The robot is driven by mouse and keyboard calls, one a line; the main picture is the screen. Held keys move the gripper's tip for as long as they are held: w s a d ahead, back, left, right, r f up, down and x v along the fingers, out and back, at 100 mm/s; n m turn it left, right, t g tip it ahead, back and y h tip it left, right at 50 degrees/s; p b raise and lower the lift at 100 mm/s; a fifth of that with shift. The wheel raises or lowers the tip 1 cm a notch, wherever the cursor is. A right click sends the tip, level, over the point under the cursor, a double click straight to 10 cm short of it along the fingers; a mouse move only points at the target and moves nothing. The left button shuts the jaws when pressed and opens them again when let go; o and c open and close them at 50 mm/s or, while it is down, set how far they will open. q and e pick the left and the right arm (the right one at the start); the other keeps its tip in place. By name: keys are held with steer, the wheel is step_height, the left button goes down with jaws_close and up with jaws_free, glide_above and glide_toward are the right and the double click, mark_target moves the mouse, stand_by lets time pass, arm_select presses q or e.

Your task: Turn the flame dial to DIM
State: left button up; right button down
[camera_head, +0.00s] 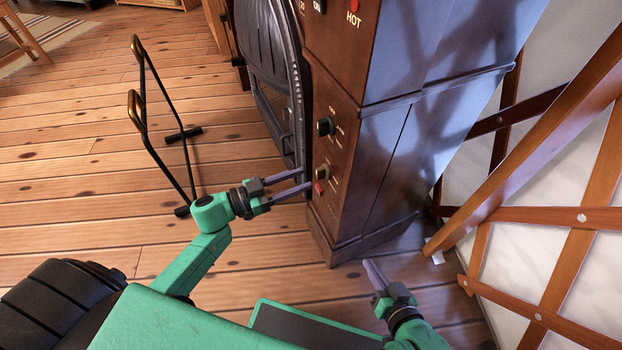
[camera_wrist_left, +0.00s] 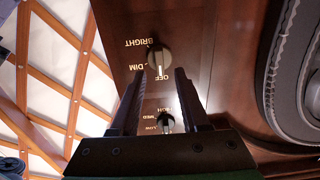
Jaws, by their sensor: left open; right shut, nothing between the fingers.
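The flame dial (camera_wrist_left: 159,58) is a round knob with a pale pointer line, on the dark wood panel. Upside-down labels BRIGHT, DIM and OFF stand beside it in the left wrist view. The pointer points down in that view, towards the OFF side. In the head view the dial (camera_head: 322,171) is the lower knob on the cabinet front. My left gripper (camera_head: 306,182) is open in front of it, its fingers (camera_wrist_left: 151,75) pointing at the panel, one to each side of the dial; contact is not visible. My right gripper (camera_head: 368,263) is shut and empty, low near the cabinet's right side.
A second dial (camera_wrist_left: 166,122), marked LOW, MED and HIGH, shows between the fingers; it is the upper black knob (camera_head: 326,126) in the head view. A black stove door (camera_head: 275,75) lies left of the panel. A metal stand (camera_head: 150,120) is on the floor. Lattice wall (camera_head: 550,215) rises at right.

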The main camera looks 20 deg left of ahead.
mark_target(317, 174)
arm_select(q)
steer(key=x, duration=0.4)
jaws_close()
